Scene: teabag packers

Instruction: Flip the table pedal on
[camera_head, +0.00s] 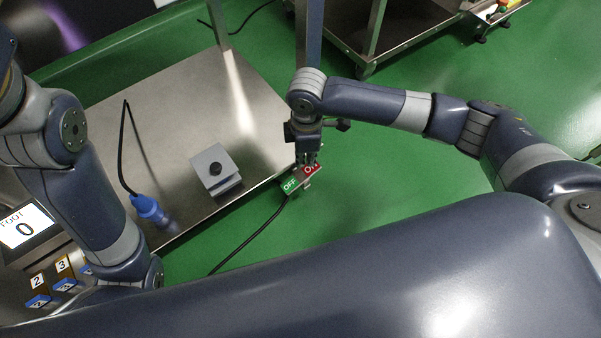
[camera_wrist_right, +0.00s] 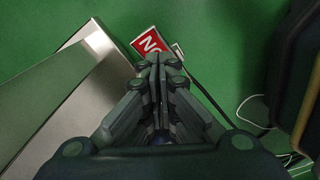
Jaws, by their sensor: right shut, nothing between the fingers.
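The table pedal (camera_head: 290,186) is a small plate with a green OFF half and a red ON half, beside the right edge of the steel table. My right gripper (camera_head: 307,163) is shut and empty, pointing down at the red ON half. In the right wrist view the shut fingertips (camera_wrist_right: 159,58) are close to the red ON label (camera_wrist_right: 149,42) and cover part of the pedal; the green half is hidden there. I cannot tell whether the fingertips touch it. My left arm comes in from the left, but its gripper is not in view.
A black cable (camera_head: 250,238) runs from the pedal. A steel cart (camera_head: 400,25) stands at the back. Green floor is open to the right.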

